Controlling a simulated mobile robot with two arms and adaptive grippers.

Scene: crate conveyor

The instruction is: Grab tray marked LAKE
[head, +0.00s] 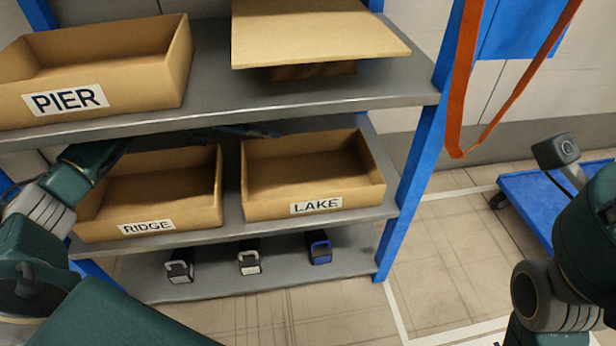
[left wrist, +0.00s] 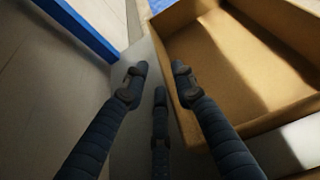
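The tray marked LAKE (head: 355,194) is an empty, open brown box. It sits on the middle shelf, at the right, with its label facing me. My left arm reaches in between the shelves above the RIDGE tray. My left gripper (head: 258,132) shows as dark fingers near the back left of the LAKE tray, partly hidden under the upper shelf. In the left wrist view the gripper (left wrist: 158,80) is open and empty. Its right finger is close to the wall of a brown tray (left wrist: 215,55); whether they touch I cannot tell. My right gripper is out of view.
The RIDGE tray (head: 192,222) stands just left of LAKE. Small devices stand on the bottom shelf. A blue post (head: 405,205) bounds the right; a blue cart (head: 540,205) is beyond.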

